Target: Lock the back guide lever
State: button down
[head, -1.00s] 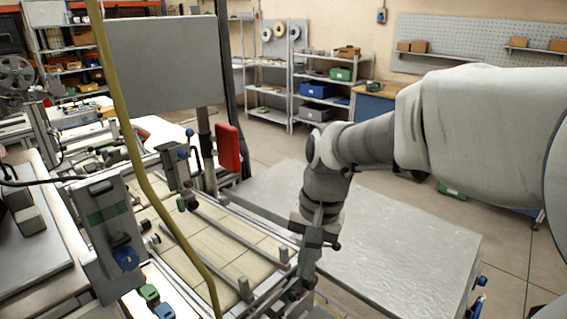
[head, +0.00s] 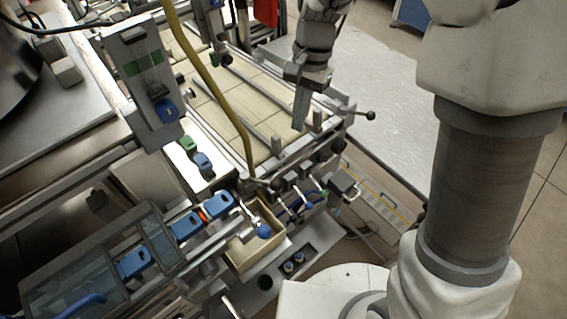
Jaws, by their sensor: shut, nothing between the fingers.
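My gripper (head: 299,122) is shut and empty, pointing down over the right end of the guide rails on the pale tiled bed (head: 205,115). A lever with a dark round knob (head: 370,116) sticks out to the right from the rail end, to the right of my gripper and apart from it. A grey guide rail (head: 235,92) runs diagonally across the bed. Another dark knob (head: 181,78) sits at the bed's left side. I cannot tell for certain which of these is the back guide lever, or whether it is locked.
A yellow hose (head: 205,70) hangs across the bed. A grey post with a blue knob (head: 140,75) stands left. Blue and green clamps (head: 203,161) and a wooden box (head: 243,250) are in front. A pale flat table (head: 385,95) right of the rails is clear.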

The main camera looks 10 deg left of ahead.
aim_at(264, 182)
jog(key=s+a+f, duration=0.2)
jog(key=s+f, duration=0.3)
jog(key=f, duration=0.5)
jog(key=shift+s+a+p, duration=0.15)
jog(key=shift+s+p, duration=0.2)
jog(key=shift+s, duration=0.05)
